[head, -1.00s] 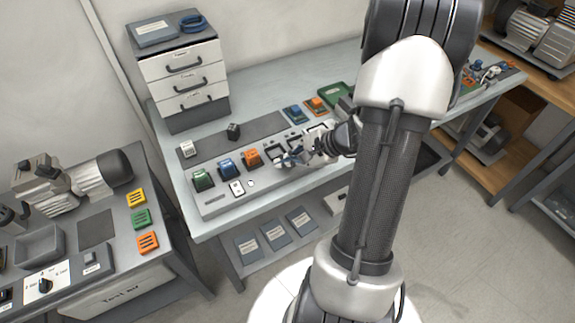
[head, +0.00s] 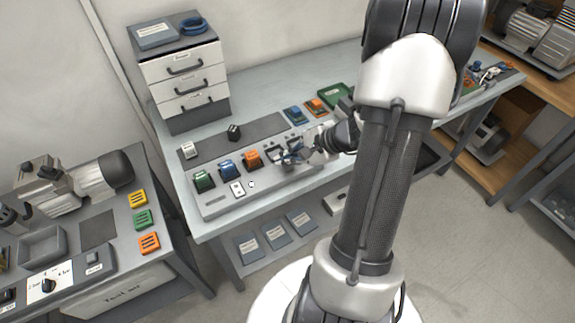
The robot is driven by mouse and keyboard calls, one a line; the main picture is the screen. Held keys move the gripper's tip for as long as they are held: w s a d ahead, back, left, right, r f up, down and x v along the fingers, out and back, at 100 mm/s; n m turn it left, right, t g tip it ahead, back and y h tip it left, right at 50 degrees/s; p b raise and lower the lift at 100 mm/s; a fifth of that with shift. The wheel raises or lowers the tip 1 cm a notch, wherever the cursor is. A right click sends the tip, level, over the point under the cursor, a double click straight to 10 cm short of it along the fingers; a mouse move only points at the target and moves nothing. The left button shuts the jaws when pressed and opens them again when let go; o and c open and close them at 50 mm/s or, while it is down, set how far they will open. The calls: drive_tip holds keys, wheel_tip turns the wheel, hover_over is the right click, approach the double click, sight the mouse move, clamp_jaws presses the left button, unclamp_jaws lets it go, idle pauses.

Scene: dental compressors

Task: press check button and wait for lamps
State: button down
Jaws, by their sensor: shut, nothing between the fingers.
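The test panel (head: 213,208) lies on the grey workbench, with a green module (head: 204,181), a blue module (head: 228,168) and an orange module (head: 252,158) in a row. A small white plate (head: 237,189) and a small round white spot (head: 251,184) sit at its front; I cannot tell which part is the check button or the lamps. My gripper (head: 285,156) is shut and empty above the right part of the panel, over dark empty slots. It hides part of them, and I cannot tell whether it touches anything.
A drawer unit (head: 187,84) stands at the back left of the bench. A white block (head: 189,151) and a dark block (head: 234,132) sit behind the panel. Blue (head: 295,115) and orange (head: 317,107) modules lie further right. A side table (head: 97,230) with a motor stands at left.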

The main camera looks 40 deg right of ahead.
sight(287, 169)
drive_tip(key=shift+r, duration=0.15)
wheel_tip(287, 169, up, 5)
drive_tip(key=p, duration=0.3)
drive_tip(key=shift+p, duration=0.35)
idle(0.5)
